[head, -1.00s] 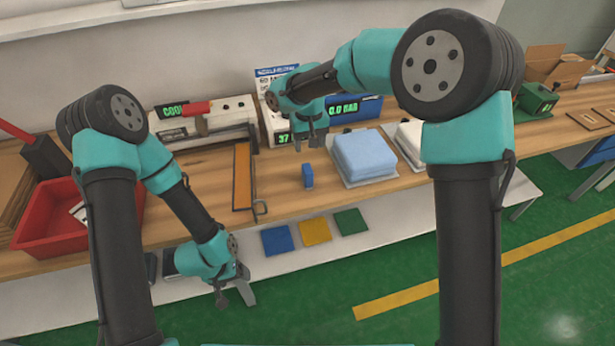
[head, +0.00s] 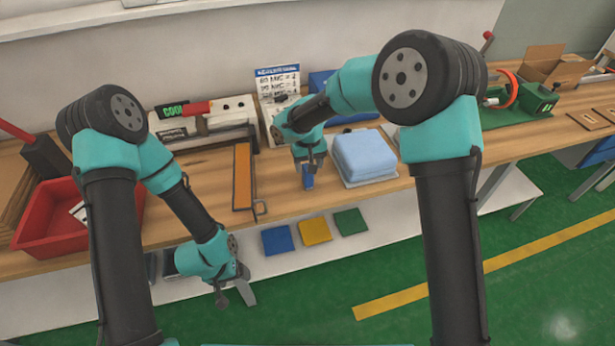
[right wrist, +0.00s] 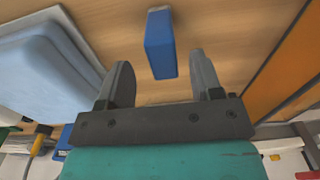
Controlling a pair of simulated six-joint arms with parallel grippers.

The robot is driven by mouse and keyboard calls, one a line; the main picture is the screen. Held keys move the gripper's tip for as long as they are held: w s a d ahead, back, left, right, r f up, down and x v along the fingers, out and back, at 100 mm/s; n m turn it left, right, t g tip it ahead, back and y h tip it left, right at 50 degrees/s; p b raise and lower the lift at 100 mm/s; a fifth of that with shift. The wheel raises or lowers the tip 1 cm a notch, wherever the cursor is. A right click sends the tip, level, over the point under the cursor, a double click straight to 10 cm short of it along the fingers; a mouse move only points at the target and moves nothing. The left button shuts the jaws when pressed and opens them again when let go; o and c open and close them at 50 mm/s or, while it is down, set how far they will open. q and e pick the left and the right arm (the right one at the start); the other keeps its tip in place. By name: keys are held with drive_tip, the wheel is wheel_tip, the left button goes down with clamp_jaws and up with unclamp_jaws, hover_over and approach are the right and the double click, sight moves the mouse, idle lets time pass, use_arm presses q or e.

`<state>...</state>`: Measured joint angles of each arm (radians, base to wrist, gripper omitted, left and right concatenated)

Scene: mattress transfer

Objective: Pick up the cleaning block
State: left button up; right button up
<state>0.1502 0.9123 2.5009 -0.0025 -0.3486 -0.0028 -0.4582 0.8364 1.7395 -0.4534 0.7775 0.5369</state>
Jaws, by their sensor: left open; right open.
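The cleaning block, a small blue upright block (head: 308,177), stands on the wooden bench left of the light blue mattress stack. In the right wrist view the blue block (right wrist: 159,45) lies beyond the fingertips, roughly midway between them. My right gripper (head: 309,163) is open and just above the block, partly covering it in the head view; its spread fingers also show in the right wrist view (right wrist: 160,80). Whether a finger touches the block I cannot tell. My left gripper (head: 234,298) is open and empty, low in front of the bench.
The light blue padded stack (head: 364,153) sits close to the right of the block. An orange strip (head: 242,177) lies to its left. A red bin (head: 50,217) is at the far left. Blue, yellow and green squares (head: 315,231) lie on the lower shelf.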

drive_tip(key=shift+s+a+f, duration=0.15)
drive_tip(key=shift+f, duration=2.2)
drive_tip(key=shift+c, duration=0.3)
drive_tip(key=c, duration=1)
drive_tip(key=shift+c, duration=0.2)
drive_tip(key=shift+r, duration=0.15)
drive_tip(key=shift+s+r, duration=0.1)
drive_tip(key=shift+r, duration=1.65)
drive_tip(key=s+r, duration=0.1)
drive_tip(key=s, duration=1.4)
drive_tip(key=shift+s+r, duration=0.15)
drive_tip(key=shift+s, duration=0.25)
